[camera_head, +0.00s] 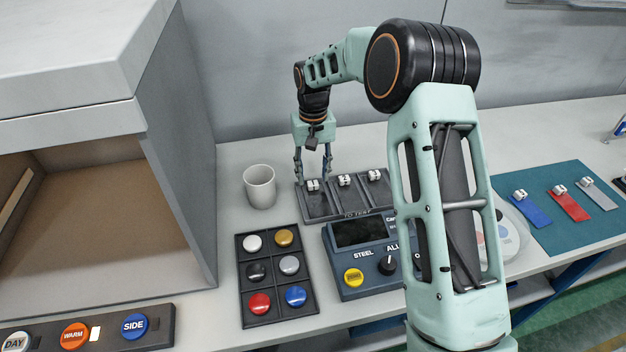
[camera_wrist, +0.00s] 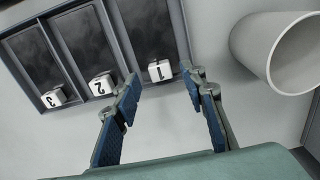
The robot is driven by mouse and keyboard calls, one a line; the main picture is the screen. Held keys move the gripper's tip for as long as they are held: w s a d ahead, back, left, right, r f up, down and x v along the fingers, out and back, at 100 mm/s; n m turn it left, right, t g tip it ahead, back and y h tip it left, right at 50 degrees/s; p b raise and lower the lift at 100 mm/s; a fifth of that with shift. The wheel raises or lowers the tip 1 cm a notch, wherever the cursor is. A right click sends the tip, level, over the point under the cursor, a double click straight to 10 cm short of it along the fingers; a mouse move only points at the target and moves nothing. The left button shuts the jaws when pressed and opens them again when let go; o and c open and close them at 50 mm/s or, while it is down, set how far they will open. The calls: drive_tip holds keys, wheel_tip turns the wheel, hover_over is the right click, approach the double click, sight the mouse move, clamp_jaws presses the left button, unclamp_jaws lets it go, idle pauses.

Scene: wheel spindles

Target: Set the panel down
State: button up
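A dark tray (camera_head: 334,209) marked "TO TEST" holds three dark panels side by side, each with a white numbered tab. Panel 1 (camera_wrist: 147,32) lies in the slot nearest the cup, and its tab "1" (camera_wrist: 160,71) faces my gripper. Panel 2 (camera_wrist: 84,42) and panel 3 (camera_wrist: 30,58) lie in the other slots. My gripper (camera_head: 313,174) points down over the panel 1 end of the tray. Its blue-padded fingers (camera_wrist: 162,83) are spread, one on each side of tab 1 in the wrist view, with visible gaps and nothing held.
A white cup (camera_head: 260,187) stands left of the tray. A button grid (camera_head: 267,312) and a blue tester (camera_head: 345,287) stand in front. A teal mat (camera_head: 560,235) at right carries blue, red and grey panels. A large grey cabinet (camera_head: 180,170) bounds the left. My arm hides part of the bench.

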wheel_tip(320, 180, up, 9)
drive_tip(key=shift+r, duration=0.2)
idle(0.4)
